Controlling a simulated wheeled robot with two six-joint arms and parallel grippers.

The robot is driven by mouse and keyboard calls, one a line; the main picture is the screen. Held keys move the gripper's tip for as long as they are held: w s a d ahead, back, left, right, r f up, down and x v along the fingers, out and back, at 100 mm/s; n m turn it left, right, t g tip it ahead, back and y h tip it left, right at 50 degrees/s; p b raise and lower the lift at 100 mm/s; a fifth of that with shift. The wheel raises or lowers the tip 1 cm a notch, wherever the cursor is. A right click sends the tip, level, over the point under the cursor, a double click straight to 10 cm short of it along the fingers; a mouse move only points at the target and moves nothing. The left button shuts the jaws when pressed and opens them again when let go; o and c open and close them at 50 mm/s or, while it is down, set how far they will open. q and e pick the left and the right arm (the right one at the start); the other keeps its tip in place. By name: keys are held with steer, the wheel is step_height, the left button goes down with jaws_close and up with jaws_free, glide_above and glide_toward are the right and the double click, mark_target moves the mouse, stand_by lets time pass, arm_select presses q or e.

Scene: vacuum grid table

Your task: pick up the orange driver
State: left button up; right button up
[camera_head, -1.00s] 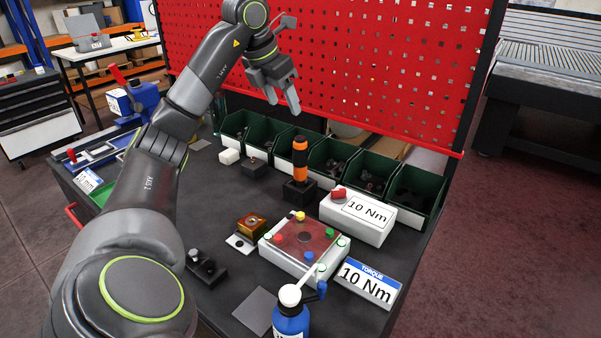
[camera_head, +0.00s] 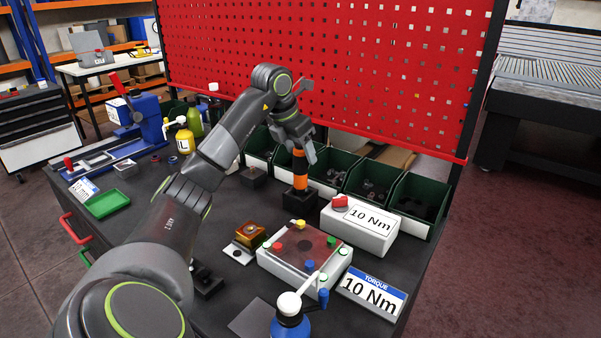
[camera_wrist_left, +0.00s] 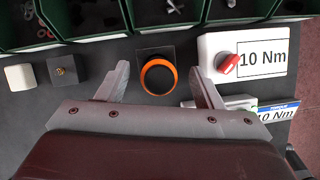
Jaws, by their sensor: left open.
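The orange driver (camera_head: 300,176) stands upright in a black square holder on the dark table, with an orange and black handle. In the left wrist view the driver (camera_wrist_left: 158,76) is seen from above as an orange ring with a black top. My left gripper (camera_head: 302,157) is over the driver's upper end. In the left wrist view my left gripper (camera_wrist_left: 160,84) is open, with one finger on each side of the driver and a gap to each. It holds nothing. My right gripper is not in view.
Green bins (camera_head: 415,204) line the back below the red perforated panel (camera_head: 380,80). A white box marked 10 Nm (camera_head: 358,226) stands right of the driver. A fixture with coloured knobs (camera_head: 303,251) and a blue bottle (camera_head: 290,326) are nearer the front.

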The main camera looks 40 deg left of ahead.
mark_target(300, 176)
arm_select(q)
steer(key=x, duration=0.3)
steer(key=shift+a+f, duration=0.1)
steer(key=shift+c, duration=0.4)
